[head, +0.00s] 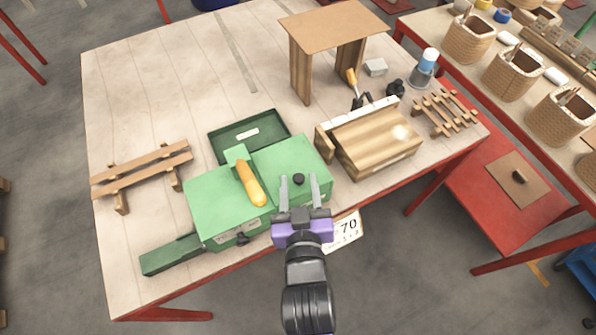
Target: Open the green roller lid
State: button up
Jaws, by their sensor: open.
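A green machine box (215,208) sits near the front of the wooden table. A yellow-orange rounded handle or roller (251,183) lies across its top. The right part of the top is a flat green panel (295,152) with a small black knob (298,180). A darker green tray-like part (248,136) with a white label is at the back. I cannot tell for certain which part is the lid. My gripper (299,179) is open and empty, over the front right of the box. Its two fingers appear on either side of the knob; whether they touch anything is unclear.
A green arm-like piece (172,254) sticks out at the box's front left. A slatted wooden rack (143,168) stands left, a wooden box (375,140) close on the right, and a small wooden stand (333,28) behind. The table's back left (150,80) is clear.

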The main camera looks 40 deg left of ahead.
jog(key=shift+s+d+r, duration=0.1)
jog(key=shift+s+d, duration=0.15)
dwell(0.4)
